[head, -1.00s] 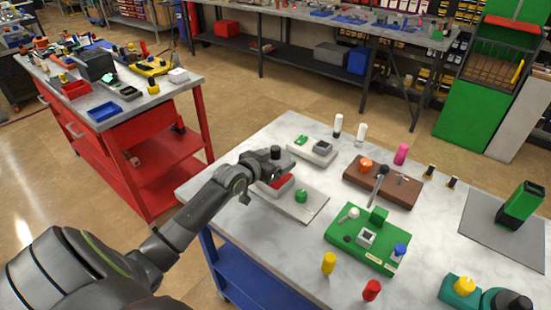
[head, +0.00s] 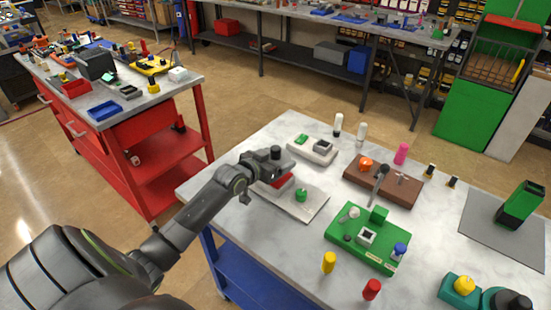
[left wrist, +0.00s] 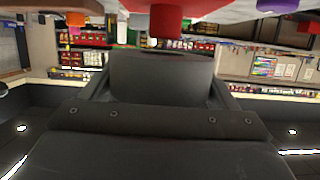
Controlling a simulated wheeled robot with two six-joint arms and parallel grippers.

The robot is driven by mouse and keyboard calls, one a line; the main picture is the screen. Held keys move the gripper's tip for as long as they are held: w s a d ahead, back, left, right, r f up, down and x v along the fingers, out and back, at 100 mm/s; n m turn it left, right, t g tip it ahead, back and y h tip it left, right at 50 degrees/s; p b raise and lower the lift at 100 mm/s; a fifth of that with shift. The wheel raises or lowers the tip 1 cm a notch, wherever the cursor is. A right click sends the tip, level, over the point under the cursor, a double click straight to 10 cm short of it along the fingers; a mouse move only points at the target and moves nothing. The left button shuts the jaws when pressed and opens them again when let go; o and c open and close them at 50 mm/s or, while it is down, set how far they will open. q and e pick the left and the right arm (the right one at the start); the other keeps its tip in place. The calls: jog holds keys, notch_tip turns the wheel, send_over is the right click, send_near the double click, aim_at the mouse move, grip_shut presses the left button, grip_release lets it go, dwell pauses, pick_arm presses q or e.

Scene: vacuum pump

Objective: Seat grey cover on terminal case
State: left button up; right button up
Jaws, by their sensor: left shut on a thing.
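My left gripper (head: 275,175) is low over a light grey plate (head: 310,205) at the left of the marble table. Its fingers are mostly hidden behind my wrist. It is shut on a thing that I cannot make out. A red block (head: 284,182) shows just below and beside it; I cannot tell if they touch. A green knob (head: 301,195) stands on the same plate. In the left wrist view a red part (left wrist: 170,18) shows at the top edge, past the dark gripper body. The grey cover is not clearly visible. My right gripper is not in view.
A white board (head: 313,157) with a grey square part lies behind. A brown board (head: 384,184) and a green board (head: 345,245) lie to the right. Several coloured pegs stand around, including a yellow one (head: 329,262) and a red one (head: 371,289).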

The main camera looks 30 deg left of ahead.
aim_at(275, 147)
pick_arm(q)
jog(key=shift+f+b, duration=0.75)
jog(key=shift+f, duration=0.25)
dwell(0.3)
jog(key=shift+f+b, duration=0.5)
jog(key=shift+f, duration=0.25)
dwell(1.0)
jog(key=o, duration=1)
jog(key=shift+c, duration=0.2)
jog(key=shift+r+p, duration=4.2)
jog(key=shift+r, duration=0.35)
